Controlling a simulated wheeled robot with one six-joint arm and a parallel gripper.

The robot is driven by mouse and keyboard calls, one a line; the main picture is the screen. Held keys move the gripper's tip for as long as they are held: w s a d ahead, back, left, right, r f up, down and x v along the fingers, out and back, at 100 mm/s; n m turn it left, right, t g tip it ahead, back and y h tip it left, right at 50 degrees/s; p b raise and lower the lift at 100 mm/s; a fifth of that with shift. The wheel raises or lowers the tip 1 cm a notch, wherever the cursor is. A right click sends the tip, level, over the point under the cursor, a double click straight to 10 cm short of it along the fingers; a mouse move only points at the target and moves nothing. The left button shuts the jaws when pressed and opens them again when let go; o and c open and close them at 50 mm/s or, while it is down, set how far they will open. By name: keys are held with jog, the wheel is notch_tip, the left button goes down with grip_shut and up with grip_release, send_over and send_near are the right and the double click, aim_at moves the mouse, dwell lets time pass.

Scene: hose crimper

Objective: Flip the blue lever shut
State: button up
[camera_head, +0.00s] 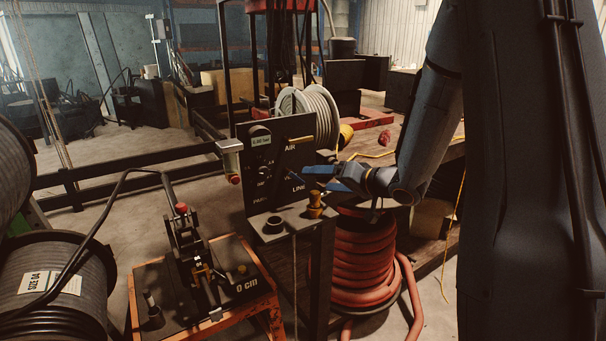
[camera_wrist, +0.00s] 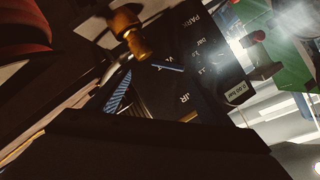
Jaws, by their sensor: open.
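The blue lever (camera_wrist: 167,68) shows in the wrist view as a thin blue bar on the dark, white-lettered air panel (camera_wrist: 207,62). In the head view the panel (camera_head: 264,190) stands upright left of my gripper, and the lever (camera_head: 293,181) is a small dark blue streak near its right edge, hard to make out. My gripper (camera_head: 322,178) has blue fingers, is open and empty, and points left at the panel's right side. It appears apart from the lever. One blue ribbed finger (camera_wrist: 118,92) shows in the wrist view; the other cannot be made out.
A brass fitting (camera_head: 315,204) stands on the bracket just below my gripper. A grey hose reel (camera_head: 318,108) sits behind the panel and a red hose coil (camera_head: 358,262) below. A crimping tool (camera_head: 190,245) stands on the orange bench (camera_head: 144,277) at front left.

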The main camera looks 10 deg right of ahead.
aim_at(294, 176)
jog(key=a+p+x, duration=0.1)
jog(key=x, duration=0.6)
jog(key=shift+r+y, duration=0.3)
jog(key=shift+y, duration=0.1)
jog(key=shift+w+a, duration=0.1)
jog(key=c, duration=1)
